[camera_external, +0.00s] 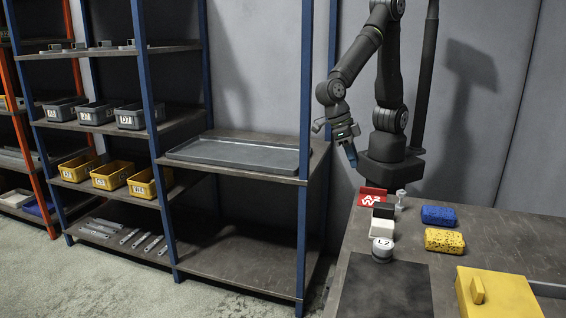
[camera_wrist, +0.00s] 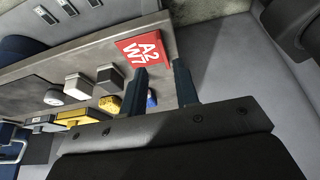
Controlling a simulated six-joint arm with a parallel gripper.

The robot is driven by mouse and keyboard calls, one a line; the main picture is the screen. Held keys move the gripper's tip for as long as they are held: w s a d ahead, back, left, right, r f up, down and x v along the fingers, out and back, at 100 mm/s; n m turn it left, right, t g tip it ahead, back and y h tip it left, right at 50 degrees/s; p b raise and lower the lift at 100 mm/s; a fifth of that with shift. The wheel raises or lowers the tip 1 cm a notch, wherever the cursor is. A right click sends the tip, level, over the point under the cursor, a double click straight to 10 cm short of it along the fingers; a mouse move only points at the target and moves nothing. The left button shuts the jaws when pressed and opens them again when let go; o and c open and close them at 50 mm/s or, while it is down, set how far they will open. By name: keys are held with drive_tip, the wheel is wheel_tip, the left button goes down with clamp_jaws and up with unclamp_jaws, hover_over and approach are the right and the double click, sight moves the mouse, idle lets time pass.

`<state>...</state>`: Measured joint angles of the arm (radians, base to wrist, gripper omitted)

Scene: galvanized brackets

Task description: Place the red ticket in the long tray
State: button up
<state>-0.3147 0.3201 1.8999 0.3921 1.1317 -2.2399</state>
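The red ticket (camera_external: 371,191), with white lettering, is at the far left corner of the workbench. In the wrist view the red ticket (camera_wrist: 144,46) reads "A2 W7" and lies just beyond my fingertips. My gripper (camera_external: 351,154) hangs above and a little to the left of the ticket in the external view. In the wrist view its two fingers (camera_wrist: 159,67) are apart with nothing held between them. The long tray (camera_external: 235,153) is grey, shallow and looks empty. It lies on the middle shelf of the blue-post rack, left of my arm.
Beside the ticket stand a dark block (camera_external: 383,211), a white block (camera_external: 381,229), a round "L2" piece (camera_external: 382,250) and a small metal post (camera_external: 401,198). Blue (camera_external: 438,215) and yellow (camera_external: 444,240) sponges and a yellow box (camera_external: 505,295) lie further right. A blue rack post (camera_external: 305,100) stands between arm and tray.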

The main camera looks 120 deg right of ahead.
drive_tip(key=shift+o, duration=0.5)
drive_tip(key=shift+v, duration=1.7)
drive_tip(key=s+a+r+t+h, duration=0.4)
drive_tip(key=s+a+t+h, duration=0.25)
drive_tip(key=s+a, duration=0.45)
hover_over(376, 189)
drive_tip(key=s+a, duration=0.1)
wheel_tip(376, 189, down, 11)
drive_tip(key=shift+s+a+r, duration=0.1)
drive_tip(key=shift+s+r, duration=0.05)
drive_tip(key=shift+r, duration=0.1)
drive_tip(key=shift+x, duration=2.65)
drive_tip(key=shift+s, duration=0.15)
clamp_jaws()
